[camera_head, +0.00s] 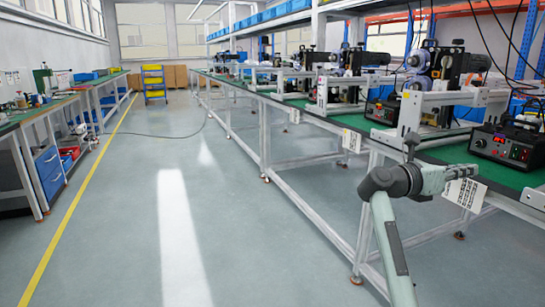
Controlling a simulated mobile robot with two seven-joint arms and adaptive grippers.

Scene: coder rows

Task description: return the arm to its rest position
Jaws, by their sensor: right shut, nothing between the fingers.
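My right arm comes up from the lower right of the head view and bends at a dark grey joint. My right gripper (461,172) is at the end of it, pointing right. It is shut and empty, in front of the near edge of the green-topped workbench (499,176). A white label with a printed code (464,194) shows just below and behind the gripper, at the bench edge. I cannot tell whether the gripper touches the bench. My left arm and left gripper are out of view.
A long row of machines (432,80) stands on the right bench. A black control box (505,147) sits near its front edge. Another bench (60,103) with a blue drawer unit (50,170) lines the left. A yellow rack (154,82) stands far back.

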